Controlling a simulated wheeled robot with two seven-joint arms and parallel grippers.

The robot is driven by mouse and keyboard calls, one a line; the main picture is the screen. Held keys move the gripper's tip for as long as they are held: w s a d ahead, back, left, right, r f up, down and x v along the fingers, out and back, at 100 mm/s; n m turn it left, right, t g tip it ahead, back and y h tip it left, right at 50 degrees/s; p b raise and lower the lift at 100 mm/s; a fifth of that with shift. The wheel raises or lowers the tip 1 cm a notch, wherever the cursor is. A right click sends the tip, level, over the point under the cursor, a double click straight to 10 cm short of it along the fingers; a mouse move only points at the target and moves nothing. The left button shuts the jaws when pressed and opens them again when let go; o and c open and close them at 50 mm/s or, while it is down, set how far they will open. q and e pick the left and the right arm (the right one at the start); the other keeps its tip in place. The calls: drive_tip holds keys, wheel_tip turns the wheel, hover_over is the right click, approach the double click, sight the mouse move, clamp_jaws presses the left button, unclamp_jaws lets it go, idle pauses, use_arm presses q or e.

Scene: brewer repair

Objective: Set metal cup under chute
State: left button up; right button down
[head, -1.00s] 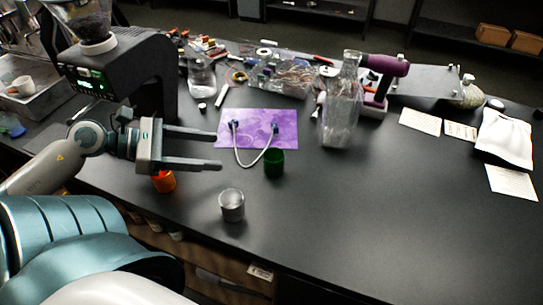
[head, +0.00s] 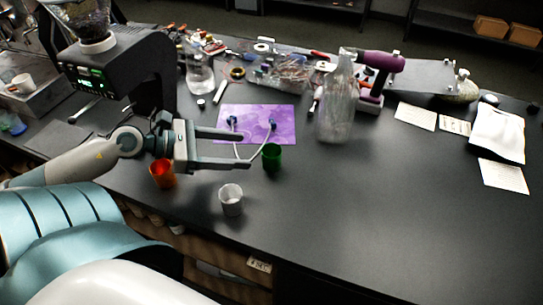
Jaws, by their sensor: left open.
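The metal cup (head: 231,201) stands upright on the black table near its front edge, looking pale grey. My left gripper (head: 247,150) is open and empty. Its two fingers point right, above the table, up and slightly right of the cup in the picture, and do not touch it. The grinder (head: 135,65), a black machine with a hopper on top and green lights, stands at the left. Its chute is not clearly visible. My right gripper is not in view.
An orange cup (head: 162,174) stands below my left gripper. A green cup (head: 272,158) is right of the fingertips. A purple mat (head: 284,122) with a cable lies behind. A glass bottle (head: 337,105) stands to the right. The table's right front is clear.

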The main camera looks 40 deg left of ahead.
sight(280, 153)
use_arm(q)
drive_tip(key=p+x, duration=0.1)
drive_tip(key=x, duration=0.1)
drive_tip(key=shift+w+d, duration=0.25)
drive_tip(key=shift+w, duration=0.1)
drive_tip(key=shift+x, duration=1.15)
drive_tip(key=shift+f+p, duration=0.2)
drive_tip(key=shift+p, duration=0.15)
drive_tip(key=shift+p+x, duration=0.9)
drive_tip(key=shift+x, duration=0.3)
drive_tip(key=shift+p+x, duration=0.4)
drive_tip(key=shift+x, duration=0.95)
drive_tip(key=shift+f, duration=0.15)
drive_tip(key=c, duration=1.2)
drive_tip(key=shift+c, duration=0.2)
